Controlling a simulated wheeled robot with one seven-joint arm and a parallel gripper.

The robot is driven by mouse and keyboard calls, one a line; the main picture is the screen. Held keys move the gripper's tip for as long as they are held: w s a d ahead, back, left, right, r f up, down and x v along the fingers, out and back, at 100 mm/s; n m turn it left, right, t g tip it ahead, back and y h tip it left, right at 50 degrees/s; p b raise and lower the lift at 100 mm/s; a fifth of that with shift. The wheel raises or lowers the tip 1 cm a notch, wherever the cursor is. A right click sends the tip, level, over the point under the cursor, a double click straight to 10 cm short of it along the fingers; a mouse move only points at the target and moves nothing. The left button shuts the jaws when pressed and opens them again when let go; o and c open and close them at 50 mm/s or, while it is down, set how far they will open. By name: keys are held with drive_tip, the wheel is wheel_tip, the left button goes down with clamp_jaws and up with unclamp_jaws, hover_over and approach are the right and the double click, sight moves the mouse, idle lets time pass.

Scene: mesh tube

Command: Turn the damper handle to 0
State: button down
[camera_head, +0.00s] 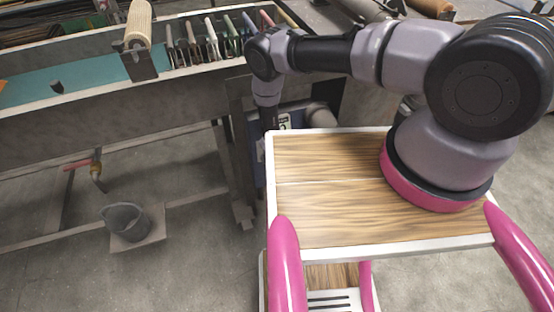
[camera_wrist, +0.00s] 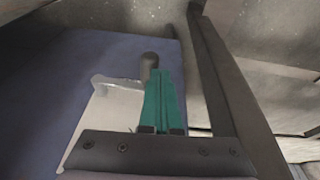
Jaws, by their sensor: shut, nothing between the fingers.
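The damper handle is a silver lever (camera_wrist: 118,83) with a dark rounded knob (camera_wrist: 149,62) in the wrist view. A pale plate (camera_wrist: 92,128) lies behind it on a blue panel (camera_wrist: 55,75). My gripper (camera_wrist: 163,72) has its teal fingers shut and empty. Their tips overlap the knob's right side in the picture; I cannot tell whether they touch. In the head view my arm reaches down beside a blue box (camera_head: 255,150) bearing a pale plate (camera_head: 285,121). My fingers and the handle cannot be made out there. Any scale marks are unreadable.
A dark frame post (camera_wrist: 222,80) stands close right of my fingers. In the head view a long workbench (camera_head: 120,100) with several upright tools runs along the left. A grey bucket (camera_head: 126,221) stands below it. The concrete floor at lower left is mostly clear.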

drive_tip(key=shift+f, duration=0.25)
drive_tip(key=shift+r, duration=0.1)
idle(0.4)
